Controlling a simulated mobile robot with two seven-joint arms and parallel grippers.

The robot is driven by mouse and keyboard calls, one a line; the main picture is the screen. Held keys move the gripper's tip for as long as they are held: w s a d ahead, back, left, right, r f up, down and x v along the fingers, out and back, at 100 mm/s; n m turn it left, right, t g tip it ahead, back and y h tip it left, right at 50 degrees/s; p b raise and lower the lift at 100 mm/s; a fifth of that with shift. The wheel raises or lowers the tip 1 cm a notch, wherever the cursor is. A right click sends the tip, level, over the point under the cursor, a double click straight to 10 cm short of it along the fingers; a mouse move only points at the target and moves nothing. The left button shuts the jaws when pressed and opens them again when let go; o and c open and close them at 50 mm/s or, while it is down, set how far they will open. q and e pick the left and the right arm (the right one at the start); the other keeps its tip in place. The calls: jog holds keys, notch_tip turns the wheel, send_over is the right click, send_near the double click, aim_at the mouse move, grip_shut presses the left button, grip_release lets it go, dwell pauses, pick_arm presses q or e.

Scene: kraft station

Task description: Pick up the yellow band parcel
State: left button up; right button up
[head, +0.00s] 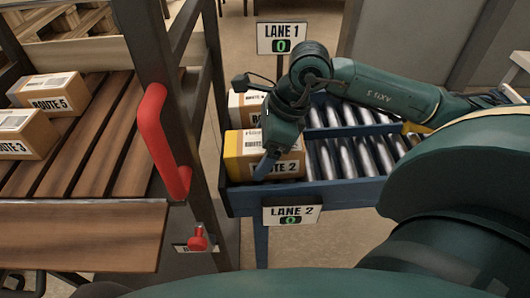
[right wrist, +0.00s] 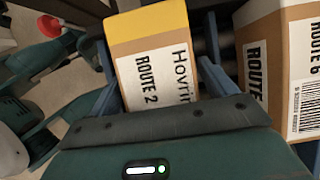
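The yellow band parcel is a brown box with a yellow end and a white ROUTE 2 label (head: 235,158). It sits at the near left end of the blue lane 2 roller conveyor. My right gripper (head: 268,150) reaches down over it, with one blue finger in front of its label side. In the right wrist view the parcel (right wrist: 148,50) lies between the two spread fingers (right wrist: 160,82). A firm contact on both sides does not show. My left gripper is not in view.
A second box (head: 239,108) sits behind the parcel, in lane 1. In the right wrist view a ROUTE 6 box (right wrist: 285,70) stands close to the right finger. Boxes marked ROUTE 5 (head: 52,105) and ROUTE 3 (head: 20,146) rest on the slatted shelf at left. A red handle (head: 160,140) is on the rack post.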

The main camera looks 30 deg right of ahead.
jog(key=c, duration=1.1)
jog(key=shift+r, duration=0.1)
